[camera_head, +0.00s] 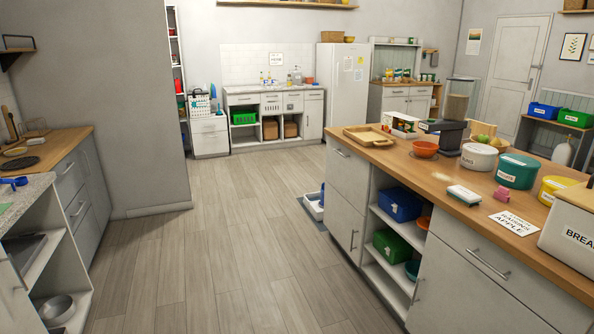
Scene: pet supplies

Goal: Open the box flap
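Neither of my grippers is in view. On the wooden counter of the island stands a small white carton (399,124) with dark green and red patches, behind an orange bowl and beside a wooden tray. It is too small to tell how its flap stands. A white box (570,240) with a wooden lid and lettering starting "BREA" stands at the right edge, partly cut off. I cannot tell which of these is the task's box.
The island counter (442,178) also holds a wooden tray (368,136), an orange bowl (425,149), several labelled tubs, a pink item and a white card (515,223). The wooden floor (235,240) between the island and the left counter (42,150) is clear.

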